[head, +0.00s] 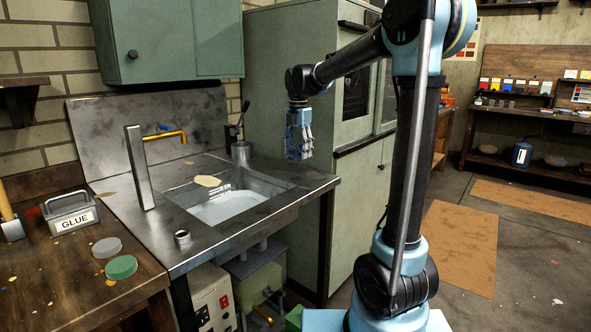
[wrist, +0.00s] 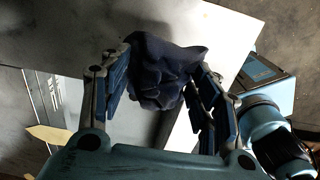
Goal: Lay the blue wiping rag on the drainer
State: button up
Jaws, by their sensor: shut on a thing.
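The dark blue rag (wrist: 160,72) is bunched between the fingers of my gripper (wrist: 160,90) in the wrist view. My gripper is shut on it from both sides, and the rag's folds hang between the fingers. In the head view my gripper (head: 298,140) is in the air at the right end of the steel sink counter, beside the green cabinet. The rag is hard to tell from the blue fingers there. The steel counter (head: 307,181) has a bare strip right of the basin. I see no separate drainer rack.
A green cabinet (head: 285,75) rises close behind my arm.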

aim_at(299, 143)
jog(key=shift+f, duration=3.25)
jog(key=o, duration=1)
jog(key=shift+o, duration=0.2)
notch_tip(299, 143, up, 12)
jog(key=shift+d+r, duration=0.1)
